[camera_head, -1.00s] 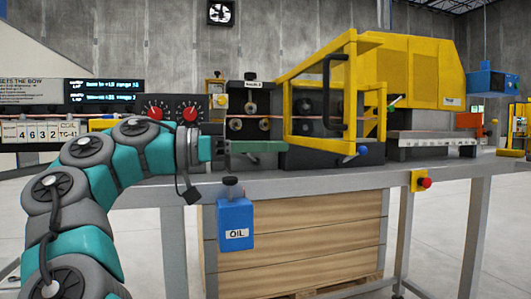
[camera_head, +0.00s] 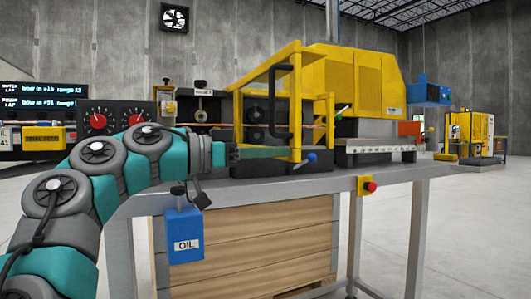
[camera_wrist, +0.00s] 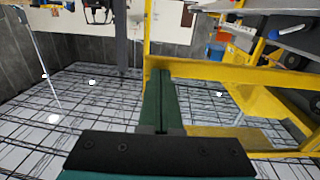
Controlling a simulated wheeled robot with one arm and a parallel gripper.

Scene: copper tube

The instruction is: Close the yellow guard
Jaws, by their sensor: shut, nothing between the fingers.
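The yellow guard (camera_head: 297,100) is an open frame with a black handle (camera_head: 281,98), in front of the machine on the bench. It stands swung out, its near upright towards me. My gripper (camera_head: 287,152) is shut and empty, its long green fingers level and pointing right, with the tips at the lower part of that upright. In the wrist view the shut fingers (camera_wrist: 161,78) reach up to a yellow bar (camera_wrist: 225,74) of the guard. I cannot tell whether they touch it.
The yellow machine housing (camera_head: 352,80) stands right of the guard. A blue-knobbed lever (camera_head: 312,158) is just below the fingertips. A blue oil can (camera_head: 184,236) hangs at the bench front; a red stop button (camera_head: 370,187) is further right. The floor right of the bench is clear.

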